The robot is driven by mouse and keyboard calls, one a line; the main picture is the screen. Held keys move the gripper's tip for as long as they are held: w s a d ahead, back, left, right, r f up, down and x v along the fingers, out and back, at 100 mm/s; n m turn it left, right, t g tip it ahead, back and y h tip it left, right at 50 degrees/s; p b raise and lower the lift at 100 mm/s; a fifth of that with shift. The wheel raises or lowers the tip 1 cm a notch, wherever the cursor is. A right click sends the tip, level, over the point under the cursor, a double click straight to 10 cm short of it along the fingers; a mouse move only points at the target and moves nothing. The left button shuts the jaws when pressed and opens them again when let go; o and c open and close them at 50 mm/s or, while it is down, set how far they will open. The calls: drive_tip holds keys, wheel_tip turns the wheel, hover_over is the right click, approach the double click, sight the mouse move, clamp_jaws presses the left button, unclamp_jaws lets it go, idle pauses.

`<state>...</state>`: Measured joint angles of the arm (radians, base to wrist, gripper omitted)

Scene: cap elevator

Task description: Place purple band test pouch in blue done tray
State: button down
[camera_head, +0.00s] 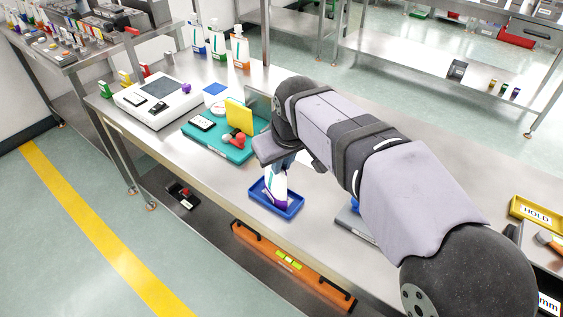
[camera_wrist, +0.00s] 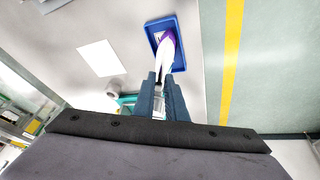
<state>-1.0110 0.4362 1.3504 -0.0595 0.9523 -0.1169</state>
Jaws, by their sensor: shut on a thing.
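The purple band test pouch (camera_head: 274,189) is white with a purple band at its lower end. It stands roughly upright at the blue done tray (camera_head: 288,211), its lower end over or inside the tray. In the wrist view the pouch (camera_wrist: 164,62) reaches from my fingertips into the outline of the blue tray (camera_wrist: 152,24). My gripper (camera_head: 283,162) is shut on the pouch's upper end, and its dark fingers also show in the wrist view (camera_wrist: 163,83). Whether the pouch touches the tray floor cannot be told.
A teal tray (camera_head: 206,142) with a yellow block (camera_head: 239,116) and red items lies left of my gripper. A white device (camera_head: 157,102) stands further left. Several pouches stand at the back. A yellow HOLD tray (camera_head: 537,213) is at the right. The table's front edge is close to the blue tray.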

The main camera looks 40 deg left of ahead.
drive_tip(key=shift+f, duration=0.15)
drive_tip(key=c, duration=1.8)
unclamp_jaws()
drive_tip(key=shift+r, duration=0.45)
drive_tip(key=v, duration=1.1)
drive_tip(key=shift+s+r, duration=0.2)
drive_tip(key=shift+d, duration=0.1)
